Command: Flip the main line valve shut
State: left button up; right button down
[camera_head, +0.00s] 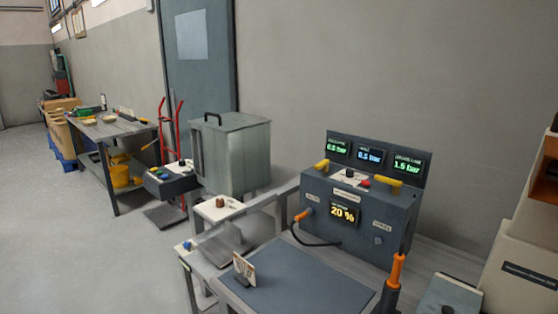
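A dark grey control box (350,242) stands on the bench at the right. On its top are two yellow levers, a left one (322,166) and a right one (388,181), with a black knob and a red knob between them. An orange handle (304,215) sticks out at its left side. The labels are too small to read, so I cannot tell which lever is the main line valve. Three lit displays (370,155) behind it show bar values; a front display (344,213) reads 20 %. Neither of my grippers is in view.
A blue-grey mat (298,284) with a small standing card (244,268) lies before the box. An orange-handled tool (397,271) stands at its right front corner. A metal cabinet (236,158) and a beige machine (520,275) flank the bench. Floor at left is clear.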

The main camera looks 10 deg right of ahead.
aim_at(323, 164)
jog(key=i+j+u, duration=0.15)
jog(key=i+j, duration=0.15)
jog(key=i, duration=0.15)
jog(key=i+j+u, duration=0.15)
jog(key=i, duration=0.3)
